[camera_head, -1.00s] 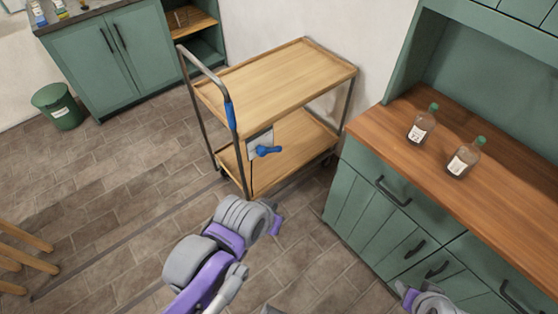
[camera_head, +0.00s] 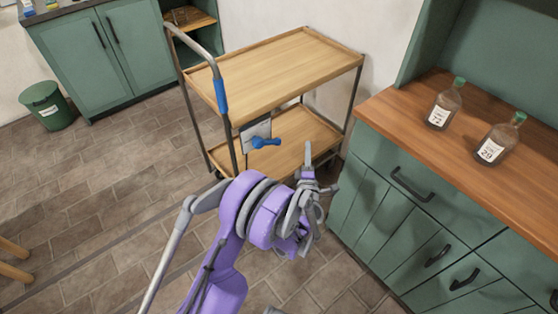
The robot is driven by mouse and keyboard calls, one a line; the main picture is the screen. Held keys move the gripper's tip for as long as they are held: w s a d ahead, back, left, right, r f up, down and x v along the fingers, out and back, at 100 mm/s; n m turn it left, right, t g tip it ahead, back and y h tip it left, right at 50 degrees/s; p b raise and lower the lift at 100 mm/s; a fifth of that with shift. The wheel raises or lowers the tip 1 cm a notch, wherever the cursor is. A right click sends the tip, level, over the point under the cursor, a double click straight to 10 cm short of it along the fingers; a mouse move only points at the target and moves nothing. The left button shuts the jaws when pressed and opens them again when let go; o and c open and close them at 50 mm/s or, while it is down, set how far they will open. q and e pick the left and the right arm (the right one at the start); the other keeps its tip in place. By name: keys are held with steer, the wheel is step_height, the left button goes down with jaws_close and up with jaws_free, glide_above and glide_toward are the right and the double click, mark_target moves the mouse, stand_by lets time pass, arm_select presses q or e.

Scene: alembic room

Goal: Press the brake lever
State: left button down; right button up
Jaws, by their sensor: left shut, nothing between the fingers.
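A blue brake lever (camera_head: 266,142) sits on a grey plate (camera_head: 254,133) at the near side of a wooden two-shelf cart (camera_head: 290,75). The cart has a grey metal handle with a blue grip (camera_head: 221,96) on its left. My left gripper (camera_head: 309,155) is shut and empty, to the right of the lever and a little lower in the picture, apart from it. Its fingers point up in the picture. My right gripper is not in view.
A green cabinet with a wooden top (camera_head: 468,131) stands close on the right. It bears two bottles, one (camera_head: 444,104) left of the other (camera_head: 498,140). A green bin (camera_head: 47,105) and another cabinet (camera_head: 85,60) stand at the back left.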

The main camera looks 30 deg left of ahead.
mark_target(266, 141)
arm_select(q)
steer(key=s+a+f+n+g+y+b, duration=0.1)
steer(key=s+a+f+n+y, duration=0.1)
steer(key=f, duration=0.3)
steer(key=s+a+f+n+g+y+b, duration=0.1)
steer(key=s+a+f+n+g+y, duration=0.1)
steer(key=f+n, duration=0.2)
steer(key=s+a+f+n+g+y+b, duration=0.1)
steer(key=s+a+f+n+y, duration=0.1)
steer(key=f, duration=0.6)
steer(key=shift+n+g+y, duration=0.3)
steer(key=shift+n+g, duration=0.1)
steer(key=shift+n, duration=0.3)
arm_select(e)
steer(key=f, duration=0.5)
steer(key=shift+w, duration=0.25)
arm_select(q)
steer(key=w+d+r+b+x, duration=0.1)
steer(key=x, duration=1.1)
steer(key=shift+w+r, duration=0.2)
steer(key=shift+w, duration=0.4)
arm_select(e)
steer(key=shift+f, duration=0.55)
